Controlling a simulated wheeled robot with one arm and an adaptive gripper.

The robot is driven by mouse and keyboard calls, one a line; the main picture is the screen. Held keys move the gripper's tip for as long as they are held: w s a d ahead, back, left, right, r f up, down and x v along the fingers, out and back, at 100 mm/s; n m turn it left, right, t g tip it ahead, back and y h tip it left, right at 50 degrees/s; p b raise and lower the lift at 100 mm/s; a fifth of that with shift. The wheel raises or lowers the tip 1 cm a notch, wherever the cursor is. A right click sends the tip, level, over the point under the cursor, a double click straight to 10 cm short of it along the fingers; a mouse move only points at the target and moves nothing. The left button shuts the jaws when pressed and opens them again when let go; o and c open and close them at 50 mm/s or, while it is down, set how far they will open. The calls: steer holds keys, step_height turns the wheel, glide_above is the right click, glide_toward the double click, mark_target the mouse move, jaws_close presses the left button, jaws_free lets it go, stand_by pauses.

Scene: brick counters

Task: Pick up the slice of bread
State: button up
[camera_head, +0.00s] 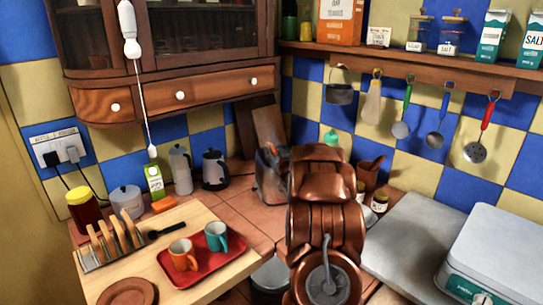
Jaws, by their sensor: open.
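Several tan slices of bread (108,240) stand upright in a grey toast rack (92,262). The rack is on a wooden board (190,213) at the lower left of the head view. The slices stand side by side, and their lower edges are partly hidden by the rack. My copper-brown arm fills the lower middle of the picture, well to the right of the rack. The jaws of my gripper cannot be made out in this view.
Beside the rack are a dark-handled utensil (166,230), a red tray (213,262) with an orange mug (183,256) and a teal mug (216,237), and a brown plate (127,293). Jars, a kettle (215,170) and a hanging cord (143,95) are behind. A grey-white appliance (495,262) stands right.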

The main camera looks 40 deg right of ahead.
steer(key=shift+x, duration=0.9)
steer(key=shift+f, duration=0.1)
jaws_close()
